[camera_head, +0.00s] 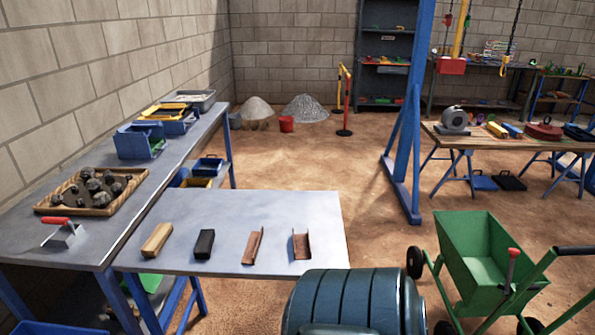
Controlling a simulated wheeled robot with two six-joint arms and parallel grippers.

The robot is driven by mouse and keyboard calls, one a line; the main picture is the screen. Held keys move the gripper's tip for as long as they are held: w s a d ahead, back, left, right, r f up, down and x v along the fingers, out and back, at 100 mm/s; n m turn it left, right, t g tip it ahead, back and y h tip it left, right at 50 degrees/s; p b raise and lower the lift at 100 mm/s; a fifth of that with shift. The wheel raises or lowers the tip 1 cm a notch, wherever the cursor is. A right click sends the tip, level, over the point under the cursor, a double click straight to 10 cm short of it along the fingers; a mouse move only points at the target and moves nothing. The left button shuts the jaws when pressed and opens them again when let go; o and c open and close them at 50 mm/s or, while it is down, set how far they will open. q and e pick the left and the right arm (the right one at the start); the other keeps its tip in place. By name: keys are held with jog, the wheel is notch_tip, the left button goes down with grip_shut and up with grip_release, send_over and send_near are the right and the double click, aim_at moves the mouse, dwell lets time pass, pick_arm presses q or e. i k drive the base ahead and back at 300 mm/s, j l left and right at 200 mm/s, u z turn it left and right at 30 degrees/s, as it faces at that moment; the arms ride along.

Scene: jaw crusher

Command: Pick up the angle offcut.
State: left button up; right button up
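The angle offcut (252,247) looks like a rusty brown L-shaped strip of metal. It lies lengthwise on the grey metal table (235,212), between a black block (204,244) on its left and a wider rusty piece (302,246) on its right. That wider piece looks like a channel with two raised sides. A tan wooden block (157,240) lies at the left end of the row. The pieces lie apart from each other. Neither of my grippers is in view.
A teal ribbed drum (345,302) stands close in front of the table's right corner. A green wheelbarrow-like cart (475,255) is at the right. A long bench (125,185) along the left wall holds a tray of rocks (77,208) and a red-handled trowel (65,233). The table behind the row is clear.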

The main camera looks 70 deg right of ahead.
aim_at(250, 255)
jog(key=z, duration=2)
jog(key=i+l+u, duration=0.2)
jog(key=l, duration=0.2)
jog(key=l+u, duration=0.35)
jog(key=u, duration=1.95)
